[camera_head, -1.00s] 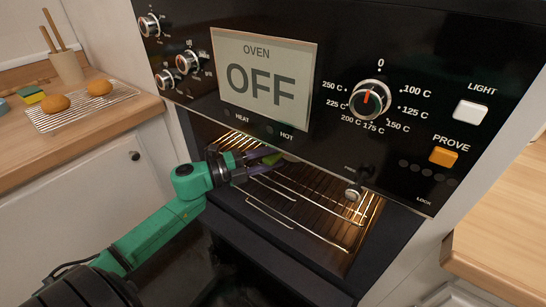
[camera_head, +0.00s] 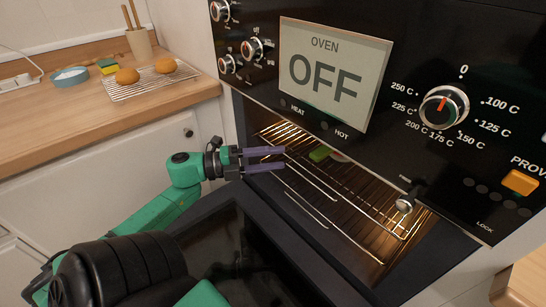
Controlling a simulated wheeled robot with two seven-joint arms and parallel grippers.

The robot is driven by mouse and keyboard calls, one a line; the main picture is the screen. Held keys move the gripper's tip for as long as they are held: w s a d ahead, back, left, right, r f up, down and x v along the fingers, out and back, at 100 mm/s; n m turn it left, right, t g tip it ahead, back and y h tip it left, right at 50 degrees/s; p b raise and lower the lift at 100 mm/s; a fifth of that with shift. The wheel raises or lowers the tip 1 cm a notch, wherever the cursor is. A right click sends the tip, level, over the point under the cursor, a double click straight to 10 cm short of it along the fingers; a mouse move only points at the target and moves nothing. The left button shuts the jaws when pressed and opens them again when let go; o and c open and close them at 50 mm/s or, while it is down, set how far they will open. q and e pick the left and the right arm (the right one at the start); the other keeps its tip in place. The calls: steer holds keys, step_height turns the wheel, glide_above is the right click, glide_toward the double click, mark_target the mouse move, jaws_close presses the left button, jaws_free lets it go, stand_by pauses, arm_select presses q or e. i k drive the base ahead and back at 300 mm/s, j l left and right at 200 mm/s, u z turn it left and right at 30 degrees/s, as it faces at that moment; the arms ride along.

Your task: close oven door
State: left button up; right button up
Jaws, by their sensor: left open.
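The oven (camera_head: 330,110) stands ahead with its display reading OFF. Its door (camera_head: 230,240) is folded down and open, low in the view, partly hidden behind my left arm. The lit cavity shows wire racks (camera_head: 350,200), with a green item (camera_head: 320,154) and something pale beside it on a rack. My left gripper (camera_head: 284,158) is at the left side of the oven opening, in front of the racks. Its two purple fingers are apart, with nothing seen between them. My right gripper is not in view.
A wooden counter (camera_head: 100,115) at the left holds a cooling rack with two buns (camera_head: 127,76), a sponge (camera_head: 106,66), a bowl (camera_head: 70,77) and a utensil holder (camera_head: 139,44). Another wooden counter (camera_head: 527,275) is at the lower right. Knobs stick out from the control panel.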

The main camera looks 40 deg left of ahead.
mark_target(251, 257)
steer(key=k, duration=1.5)
